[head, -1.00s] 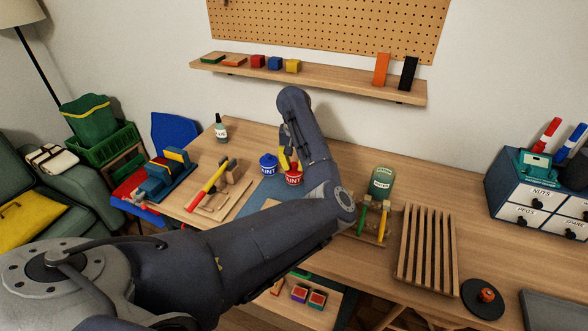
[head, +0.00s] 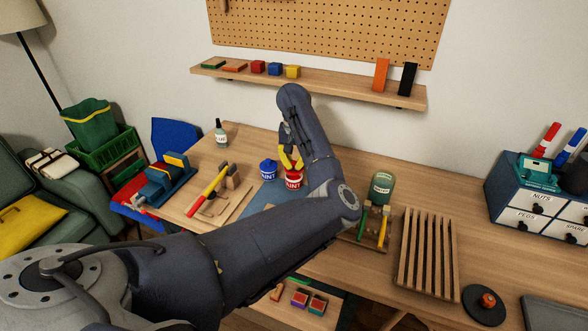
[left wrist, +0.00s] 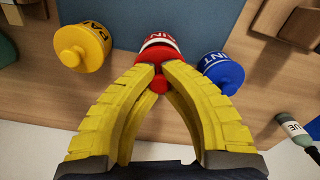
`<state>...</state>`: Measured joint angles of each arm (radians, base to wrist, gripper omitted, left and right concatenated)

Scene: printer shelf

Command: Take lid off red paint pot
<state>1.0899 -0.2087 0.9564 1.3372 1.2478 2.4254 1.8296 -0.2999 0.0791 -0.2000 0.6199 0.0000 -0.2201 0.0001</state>
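The red paint pot (head: 294,181) stands on the blue mat (head: 266,199) on the bench. In the left wrist view the red pot (left wrist: 158,40) is at top centre, with its red lid and knob (left wrist: 160,82) between my fingers. My left gripper (head: 290,163) comes down on it from above. In the left wrist view its yellow fingers (left wrist: 161,70) close in on the knob and appear to touch it on both sides. I cannot tell whether the lid is lifted. My right gripper is in neither view.
The blue paint pot (head: 268,171) stands close beside the red one. A yellow paint pot (left wrist: 82,47) is on the other side, hidden by my arm in the head view. A glue bottle (head: 220,132), a wooden rack (head: 428,250) and a green jar (head: 382,187) also stand on the bench.

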